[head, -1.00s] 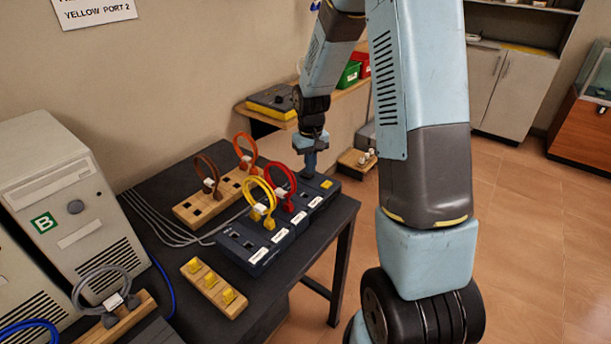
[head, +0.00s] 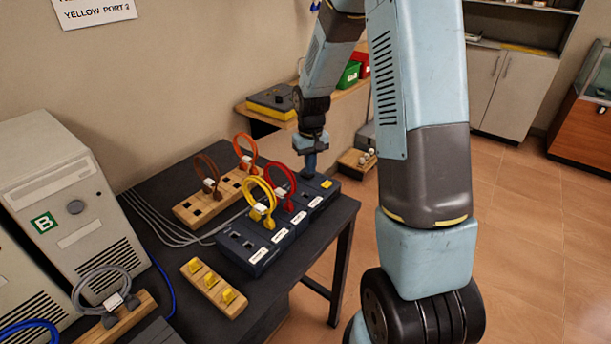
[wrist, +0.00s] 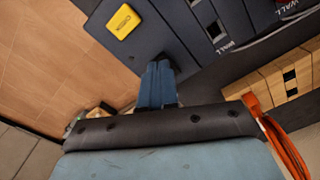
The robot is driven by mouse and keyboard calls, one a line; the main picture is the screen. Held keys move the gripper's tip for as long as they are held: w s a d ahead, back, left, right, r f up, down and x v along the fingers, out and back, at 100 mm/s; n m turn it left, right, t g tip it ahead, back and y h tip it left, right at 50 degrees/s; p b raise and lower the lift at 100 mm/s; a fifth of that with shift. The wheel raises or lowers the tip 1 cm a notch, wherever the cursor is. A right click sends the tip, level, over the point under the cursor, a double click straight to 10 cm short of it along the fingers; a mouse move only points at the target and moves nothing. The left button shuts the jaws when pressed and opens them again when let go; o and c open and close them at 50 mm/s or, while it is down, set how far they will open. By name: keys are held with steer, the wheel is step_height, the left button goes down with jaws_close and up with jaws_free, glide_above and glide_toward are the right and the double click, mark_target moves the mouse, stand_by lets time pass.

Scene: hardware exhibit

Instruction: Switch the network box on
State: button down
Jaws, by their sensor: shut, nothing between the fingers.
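The network box (head: 262,256) is a long dark blue unit on the black table, with white labels along its front edge. A yellow cable loop (head: 259,199) and a red cable loop (head: 281,183) stand plugged into it. A yellow switch (head: 327,184) sits at its far right end; it also shows in the wrist view (wrist: 123,21). My gripper (head: 310,170) is shut and empty, fingers pointing down at the far right end of the box, beside the yellow switch. In the wrist view my fingertips (wrist: 158,70) are at or just above the box surface; contact cannot be told.
A wooden block with brown (head: 207,174) and orange (head: 245,152) cable loops stands behind the box. A wooden strip with yellow plugs (head: 213,287) lies in front. Beige computer towers (head: 50,200) stand at left. Open floor lies to the right.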

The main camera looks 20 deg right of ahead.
steer(key=shift+f, duration=0.75)
stand_by(0.5)
steer(key=shift+r, duration=3.5)
steer(key=s+r+t, duration=0.3)
steer(key=s+r, duration=0.9)
steer(key=r, duration=0.4)
steer(key=s+r+m+t, duration=0.1)
steer(key=s+r, duration=0.4)
steer(key=s, duration=1.1)
steer(key=shift+a+r+t, duration=0.25)
steer(key=shift+r+t, duration=0.15)
steer(key=shift+t, duration=0.4)
